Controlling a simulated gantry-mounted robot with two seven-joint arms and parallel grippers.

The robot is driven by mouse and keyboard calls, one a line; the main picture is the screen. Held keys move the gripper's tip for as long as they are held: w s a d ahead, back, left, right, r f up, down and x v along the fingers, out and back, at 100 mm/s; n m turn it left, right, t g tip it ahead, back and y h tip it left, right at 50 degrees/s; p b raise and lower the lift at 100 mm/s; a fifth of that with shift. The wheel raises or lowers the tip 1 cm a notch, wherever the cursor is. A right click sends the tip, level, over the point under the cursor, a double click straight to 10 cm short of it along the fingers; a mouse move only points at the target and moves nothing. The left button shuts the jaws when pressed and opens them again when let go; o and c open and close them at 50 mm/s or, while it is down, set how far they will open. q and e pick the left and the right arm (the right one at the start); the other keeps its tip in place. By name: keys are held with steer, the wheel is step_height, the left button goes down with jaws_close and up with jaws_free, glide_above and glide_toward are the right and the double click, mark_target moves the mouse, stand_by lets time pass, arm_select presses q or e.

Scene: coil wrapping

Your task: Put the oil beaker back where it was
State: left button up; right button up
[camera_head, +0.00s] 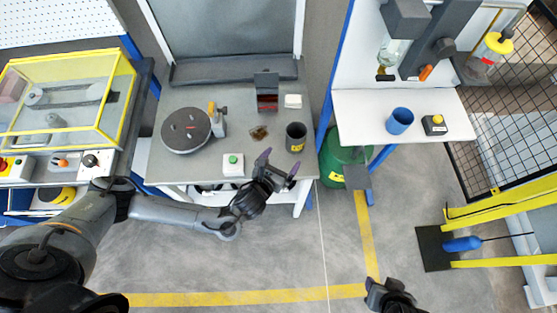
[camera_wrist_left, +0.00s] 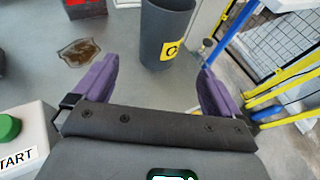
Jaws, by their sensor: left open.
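The dark grey beaker (camera_head: 296,138) with a yellow label stands upright near the right edge of the grey workbench (camera_head: 240,100). In the left wrist view the beaker (camera_wrist_left: 165,35) is beyond the fingertips, between them sideways. My left gripper (camera_head: 279,163) is open and empty at the bench's front edge, just in front of the beaker, apart from it. Its purple fingers (camera_wrist_left: 155,78) are spread wide. A brown oily patch (camera_head: 259,132) lies on the bench left of the beaker. My right gripper (camera_head: 385,293) is at the bottom of the head view; its fingers are not clear.
A white box with a green START button (camera_head: 233,164) sits left of my left gripper. A round dark turntable (camera_head: 186,131), a red and black holder (camera_head: 266,92) and a white block (camera_head: 293,101) are on the bench. A blue cup (camera_head: 400,121) stands on the white shelf at right.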

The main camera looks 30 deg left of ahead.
arm_select(q)
steer(key=shift+s+r, duration=0.2)
steer(key=shift+s, duration=0.3)
steer(key=shift+s+d+n, duration=0.2)
steer(key=shift+d+n, duration=0.1)
steer(key=shift+d, duration=0.05)
steer(key=s+d+r+n+g+h, duration=0.25)
steer(key=s+d+n+g, duration=0.4)
steer(key=n, duration=0.95)
steer(key=s+a+r+n+g+y, duration=0.2)
steer(key=s+a+n+g, duration=0.1)
steer(key=s+a+n, duration=0.9)
steer(key=n, duration=0.5)
steer(key=shift+s+r, duration=0.2)
steer(key=shift+s, duration=0.1)
steer(key=shift+r+g, duration=0.1)
steer(key=shift+g, duration=0.15)
